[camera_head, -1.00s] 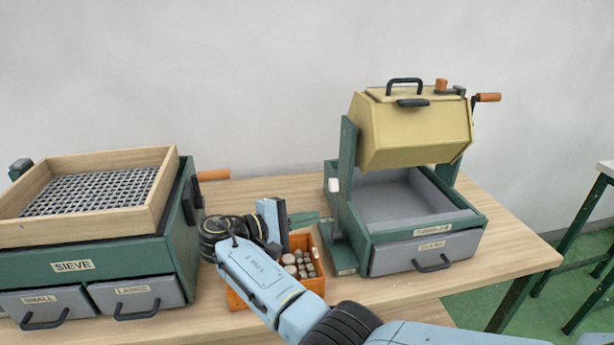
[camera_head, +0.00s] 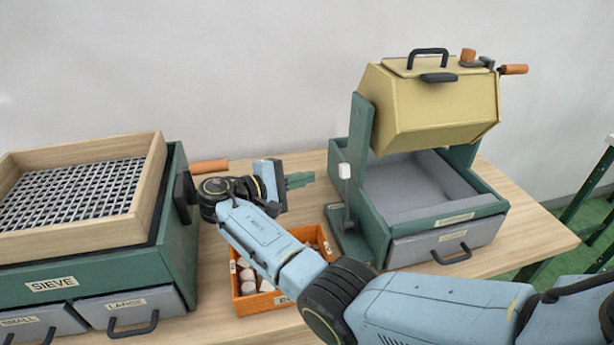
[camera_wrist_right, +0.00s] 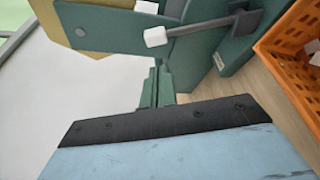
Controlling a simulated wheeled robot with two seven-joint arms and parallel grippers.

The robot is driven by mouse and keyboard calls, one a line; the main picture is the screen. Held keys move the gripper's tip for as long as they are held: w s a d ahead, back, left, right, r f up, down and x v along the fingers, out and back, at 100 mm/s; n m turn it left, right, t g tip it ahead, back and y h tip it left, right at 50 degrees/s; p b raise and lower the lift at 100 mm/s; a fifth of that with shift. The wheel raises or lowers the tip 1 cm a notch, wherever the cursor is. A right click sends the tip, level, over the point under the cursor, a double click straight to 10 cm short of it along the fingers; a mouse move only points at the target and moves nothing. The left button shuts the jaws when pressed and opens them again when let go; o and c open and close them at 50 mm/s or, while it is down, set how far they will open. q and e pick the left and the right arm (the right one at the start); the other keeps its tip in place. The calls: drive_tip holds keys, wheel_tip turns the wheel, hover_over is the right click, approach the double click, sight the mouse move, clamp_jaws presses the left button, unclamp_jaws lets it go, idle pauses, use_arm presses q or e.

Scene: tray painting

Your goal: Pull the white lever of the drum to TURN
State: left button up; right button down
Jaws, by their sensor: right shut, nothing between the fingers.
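The drum (camera_head: 435,105) is a yellow faceted barrel on a green stand, with a black handle on top. Its white-tipped lever (camera_head: 345,171) stands about upright on the stand's left side. In the wrist view the white tip (camera_wrist_right: 155,37) and its dark rod show just beyond my fingers. My right gripper (camera_head: 300,180) is shut and empty, left of the lever, with a gap between them in the head view. Its green fingers (camera_wrist_right: 155,88) point toward the drum stand. I cannot read TURN on any label. My left gripper is not in view.
An orange crate (camera_head: 244,298) with pale pieces sits under my right forearm. A green sieve box (camera_head: 80,262) with a wooden frame stands at the left. A grey tray and drawer (camera_head: 445,245) are below the drum. Bare table shows at the right edge.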

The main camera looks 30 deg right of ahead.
sight(346, 194)
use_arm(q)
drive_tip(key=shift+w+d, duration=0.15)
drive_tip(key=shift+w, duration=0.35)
use_arm(e)
drive_tip(key=d+f, duration=0.1)
drive_tip(key=d, duration=0.6)
drive_tip(key=shift+w+d, duration=0.3)
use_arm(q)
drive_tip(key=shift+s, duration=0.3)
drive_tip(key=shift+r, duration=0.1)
